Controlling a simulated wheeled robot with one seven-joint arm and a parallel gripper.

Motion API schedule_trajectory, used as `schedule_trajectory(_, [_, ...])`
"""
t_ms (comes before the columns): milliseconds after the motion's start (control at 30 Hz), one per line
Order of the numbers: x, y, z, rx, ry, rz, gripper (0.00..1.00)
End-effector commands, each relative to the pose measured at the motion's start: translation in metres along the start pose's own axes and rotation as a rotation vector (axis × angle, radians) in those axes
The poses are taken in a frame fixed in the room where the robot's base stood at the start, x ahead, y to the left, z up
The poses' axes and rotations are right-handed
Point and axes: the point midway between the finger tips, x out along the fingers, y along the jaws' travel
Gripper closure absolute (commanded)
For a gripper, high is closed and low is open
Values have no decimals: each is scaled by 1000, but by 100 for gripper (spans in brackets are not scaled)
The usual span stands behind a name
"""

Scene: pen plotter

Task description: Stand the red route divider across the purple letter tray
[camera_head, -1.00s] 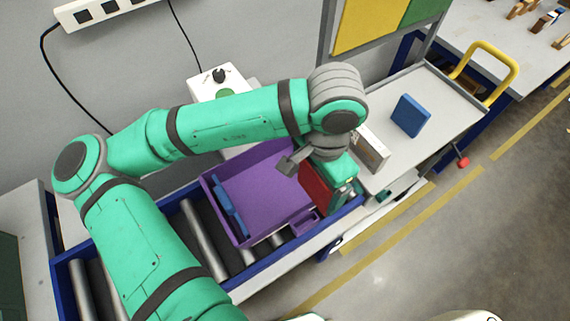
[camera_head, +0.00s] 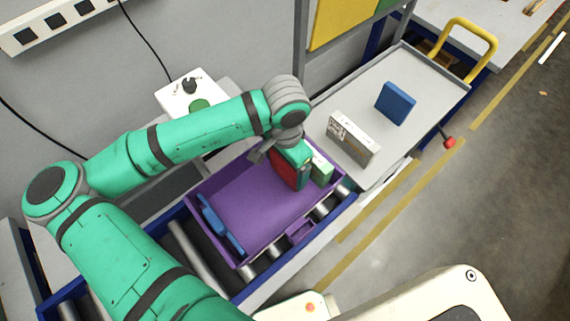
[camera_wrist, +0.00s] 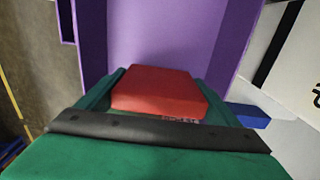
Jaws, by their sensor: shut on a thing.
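The purple letter tray (camera_head: 262,208) lies on the roller conveyor, open side up, with a blue divider (camera_head: 222,225) standing near its left end. My gripper (camera_head: 291,170) is shut on the red route divider (camera_head: 283,171) and holds it upright at the right part of the tray. I cannot tell whether its lower edge touches the tray floor. In the wrist view, the red divider (camera_wrist: 158,92) sits between the green fingers of my gripper (camera_wrist: 160,100), with the tray's purple floor and walls (camera_wrist: 165,35) beyond it.
A grey cart (camera_head: 440,75) to the right holds a white box (camera_head: 353,139) and an upright blue block (camera_head: 395,103). A white control box (camera_head: 190,96) with a black knob stands behind the tray. Conveyor rollers (camera_head: 198,258) show beside the tray. The tray's middle is clear.

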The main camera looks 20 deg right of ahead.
Motion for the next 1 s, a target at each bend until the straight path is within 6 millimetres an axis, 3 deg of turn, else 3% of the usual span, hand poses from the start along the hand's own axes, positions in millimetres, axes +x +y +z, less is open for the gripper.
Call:
schedule_trajectory(133, [14, 0, 1, -2, 0, 0, 37])
schedule_trajectory(567, [19, -2, 3, -7, 1, 1, 37])
schedule_trajectory(600, [19, -2, 3, -7, 1, 0, 7])
schedule_trajectory(633, [19, -2, 3, -7, 1, 0, 0])
schedule_trajectory(1000, [13, -2, 3, -7, 1, -1, 0])
